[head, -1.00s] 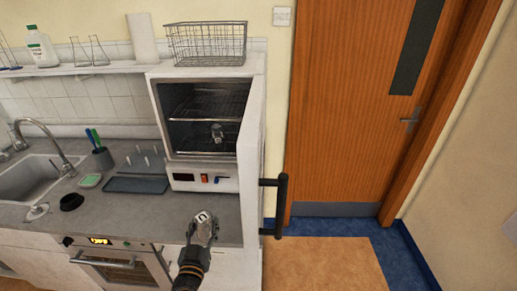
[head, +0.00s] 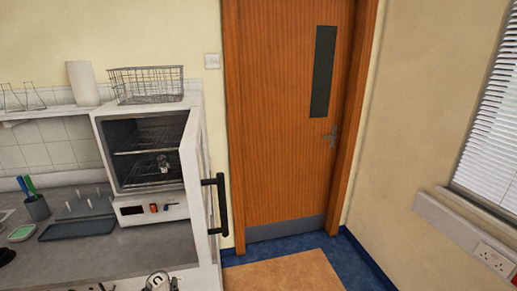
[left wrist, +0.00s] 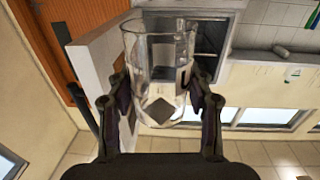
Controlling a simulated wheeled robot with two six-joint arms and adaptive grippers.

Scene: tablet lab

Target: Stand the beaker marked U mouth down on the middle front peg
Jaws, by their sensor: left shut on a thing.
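A clear glass beaker (left wrist: 158,50) with a dark U on a white patch is held between the two fingers of my left gripper (left wrist: 160,100). Its round rim points to the top of the left wrist view. In the head view my left gripper (head: 160,284) shows only partly at the bottom edge, in front of the counter, and the beaker there is hard to make out. Which one is the middle front peg is hard to tell. My right gripper is out of view.
An oven (head: 147,213) with its door (head: 193,165) open stands right of the pegs; a small greyish item (head: 164,164) is inside. The dark tray (head: 77,229), a pen cup (head: 37,208) and a green sponge (head: 21,233) are on the counter. The counter before the oven looks clear.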

